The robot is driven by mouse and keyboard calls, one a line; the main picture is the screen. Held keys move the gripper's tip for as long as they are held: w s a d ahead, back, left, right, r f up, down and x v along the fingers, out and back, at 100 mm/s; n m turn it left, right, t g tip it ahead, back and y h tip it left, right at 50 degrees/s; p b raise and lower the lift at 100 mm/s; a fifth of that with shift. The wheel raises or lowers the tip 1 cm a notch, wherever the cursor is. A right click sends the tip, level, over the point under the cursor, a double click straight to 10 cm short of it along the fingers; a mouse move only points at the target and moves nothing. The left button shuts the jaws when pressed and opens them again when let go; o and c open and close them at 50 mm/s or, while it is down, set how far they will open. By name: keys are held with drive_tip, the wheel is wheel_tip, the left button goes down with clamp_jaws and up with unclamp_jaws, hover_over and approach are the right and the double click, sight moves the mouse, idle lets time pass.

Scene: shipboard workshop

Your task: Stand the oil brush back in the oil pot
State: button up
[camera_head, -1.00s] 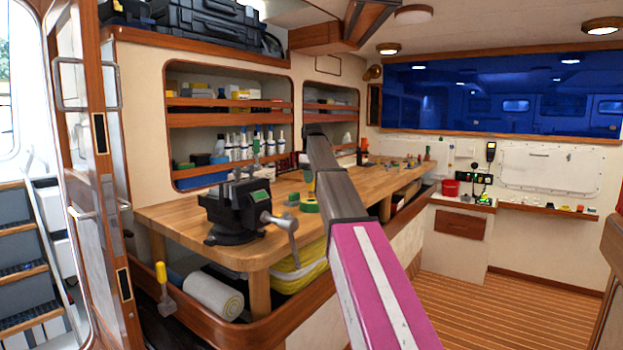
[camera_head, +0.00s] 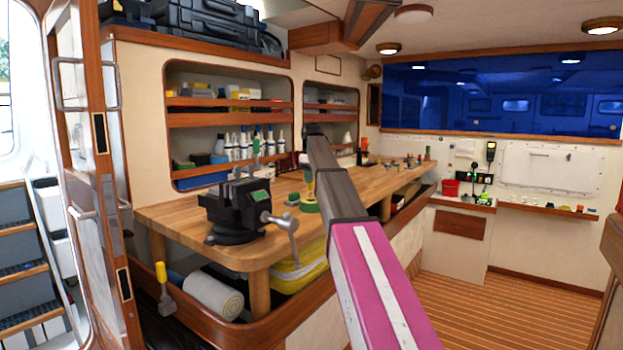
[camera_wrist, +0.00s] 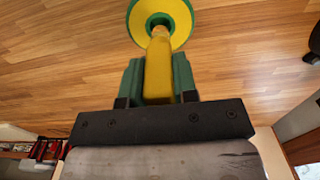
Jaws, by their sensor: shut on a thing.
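In the wrist view, my gripper (camera_wrist: 158,66) has green fingers shut on the yellow handle of the oil brush (camera_wrist: 159,82). Beyond the fingertips is a round green and yellow piece, which I take for the oil pot (camera_wrist: 178,14), with a green ring at its centre. The brush's far end overlaps that ring; I cannot tell whether it is inside. My gripper is mostly hidden behind the arm there.
The wooden workbench (camera_head: 185,218) runs along the wall. A black vise (camera_head: 238,212) with a grey handle stands at its near end. A small green item (camera_head: 292,199) lies beside the pot. Several bottles (camera_head: 245,143) fill the shelf behind. Small items stand farther along the bench.

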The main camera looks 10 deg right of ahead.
sight(311, 186)
drive_tip(key=shift+f, duration=2.05)
drive_tip(key=o, duration=1)
drive_tip(key=shift+r, duration=0.1)
wheel_tip(311, 186, up, 11)
drive_tip(key=shift+f, duration=0.2)
